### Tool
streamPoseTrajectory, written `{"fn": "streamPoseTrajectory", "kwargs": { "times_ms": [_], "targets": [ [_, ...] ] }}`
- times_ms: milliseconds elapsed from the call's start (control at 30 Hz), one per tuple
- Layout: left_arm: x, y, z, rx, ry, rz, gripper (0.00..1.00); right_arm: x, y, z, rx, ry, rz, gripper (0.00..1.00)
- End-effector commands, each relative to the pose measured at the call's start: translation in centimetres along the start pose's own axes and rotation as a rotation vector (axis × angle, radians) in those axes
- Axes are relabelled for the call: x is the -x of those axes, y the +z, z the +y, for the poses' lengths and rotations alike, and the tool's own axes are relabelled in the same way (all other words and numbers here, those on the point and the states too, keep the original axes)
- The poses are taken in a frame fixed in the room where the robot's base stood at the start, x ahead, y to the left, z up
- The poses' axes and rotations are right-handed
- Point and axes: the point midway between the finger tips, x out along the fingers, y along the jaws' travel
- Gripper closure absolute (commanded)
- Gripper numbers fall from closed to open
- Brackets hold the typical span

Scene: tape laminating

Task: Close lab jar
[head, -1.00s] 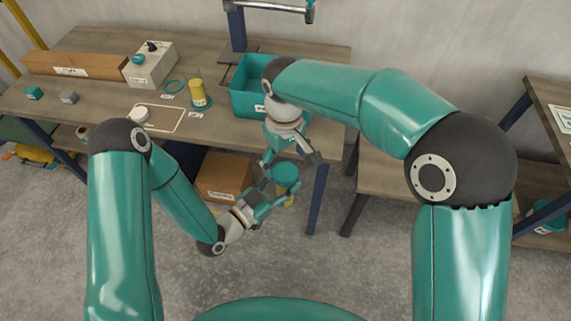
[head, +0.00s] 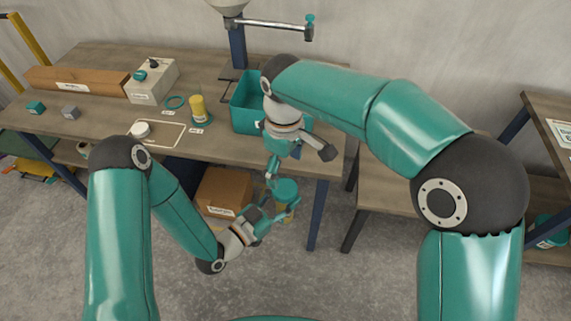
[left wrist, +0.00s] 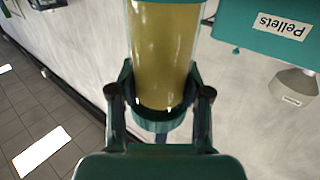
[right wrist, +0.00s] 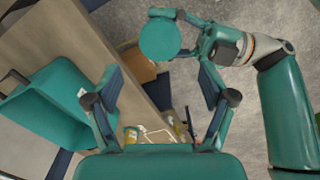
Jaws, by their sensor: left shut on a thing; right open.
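The lab jar (left wrist: 165,60) has yellow contents and is held by my left gripper (left wrist: 158,100), which is shut around its body. In the head view the left gripper (head: 270,217) holds it in the air in front of the bench. A teal lid (head: 286,190) sits on top of the jar; how tightly cannot be told. In the right wrist view the lid (right wrist: 160,40) shows as a round teal disc beyond the fingertips. My right gripper (right wrist: 162,85) is open and empty above the lid, apart from it; it also shows in the head view (head: 297,163).
A second table stands at the right.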

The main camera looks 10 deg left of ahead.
Motion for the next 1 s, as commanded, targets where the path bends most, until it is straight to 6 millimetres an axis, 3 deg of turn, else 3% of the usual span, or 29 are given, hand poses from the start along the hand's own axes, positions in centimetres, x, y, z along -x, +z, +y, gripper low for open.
{"fn": "streamPoseTrajectory", "kwargs": {
  "times_ms": [267, 700, 1000],
  "targets": [
    [0.0, -0.1, 0.0, -0.001, 0.000, 0.002, 1.00, -0.7, 0.0, 0.0, -0.002, -0.001, -0.002, 0.18],
    [0.0, -0.1, 0.0, -0.001, 0.000, 0.002, 1.00, -6.6, 0.1, 0.0, -0.003, -0.002, -0.004, 0.18],
    [0.0, -0.1, 0.0, -0.001, 0.000, 0.002, 1.00, -8.1, 0.0, 0.0, -0.003, -0.001, -0.002, 0.18]
  ]
}}
